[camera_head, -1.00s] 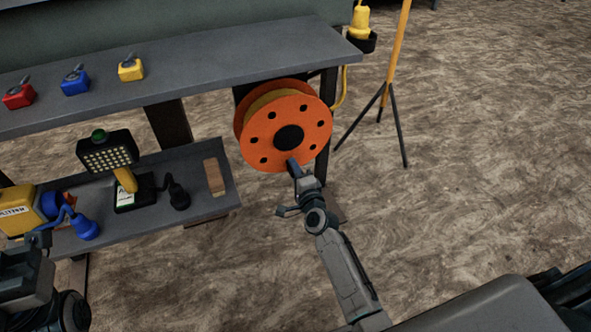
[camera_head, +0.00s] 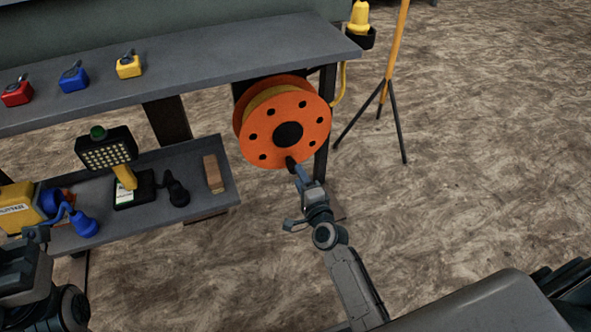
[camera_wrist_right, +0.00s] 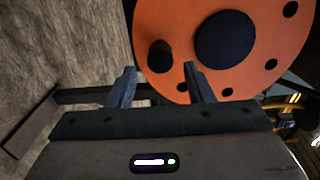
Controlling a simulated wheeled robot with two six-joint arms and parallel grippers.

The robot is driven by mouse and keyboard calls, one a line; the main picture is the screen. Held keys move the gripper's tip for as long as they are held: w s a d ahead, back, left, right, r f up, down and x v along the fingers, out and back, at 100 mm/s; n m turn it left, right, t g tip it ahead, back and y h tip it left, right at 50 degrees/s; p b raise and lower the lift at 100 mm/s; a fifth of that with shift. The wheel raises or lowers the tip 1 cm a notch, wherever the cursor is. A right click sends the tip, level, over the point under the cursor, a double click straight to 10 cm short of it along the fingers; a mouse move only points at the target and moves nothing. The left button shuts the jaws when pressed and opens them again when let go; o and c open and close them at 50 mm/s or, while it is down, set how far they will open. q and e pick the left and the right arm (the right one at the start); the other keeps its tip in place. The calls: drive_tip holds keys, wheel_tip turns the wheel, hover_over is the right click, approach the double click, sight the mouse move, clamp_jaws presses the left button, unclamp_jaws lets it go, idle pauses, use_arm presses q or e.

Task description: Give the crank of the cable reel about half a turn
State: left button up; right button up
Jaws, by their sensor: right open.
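The cable reel (camera_head: 308,112) is an orange disc pair with yellow cable between, mounted under the bench's right end. It has a dark round hub (camera_head: 288,135) and a dark crank knob (camera_head: 290,162) low on its front face. In the right wrist view the knob (camera_wrist_right: 160,56) stands out from the orange face (camera_wrist_right: 170,20), beside the hub (camera_wrist_right: 225,39). My right gripper (camera_head: 297,169) is just in front of the knob. Its two fingers (camera_wrist_right: 160,85) are apart, with the knob beyond and between their tips. My left gripper (camera_head: 35,235) is partly in view at the left edge.
The bench (camera_head: 215,72) carries red, blue and yellow small boxes. The lower shelf (camera_head: 222,180) holds a work lamp (camera_head: 107,155), plugs and a wooden block (camera_head: 213,173). A yellow tripod pole (camera_head: 394,50) stands right of the reel. Floor to the right is open.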

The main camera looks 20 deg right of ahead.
drive_tip(key=s, duration=0.5)
drive_tip(key=shift+s+d+b, duration=0.1)
drive_tip(key=shift+s+b, duration=0.1)
drive_tip(key=shift+b, duration=0.1)
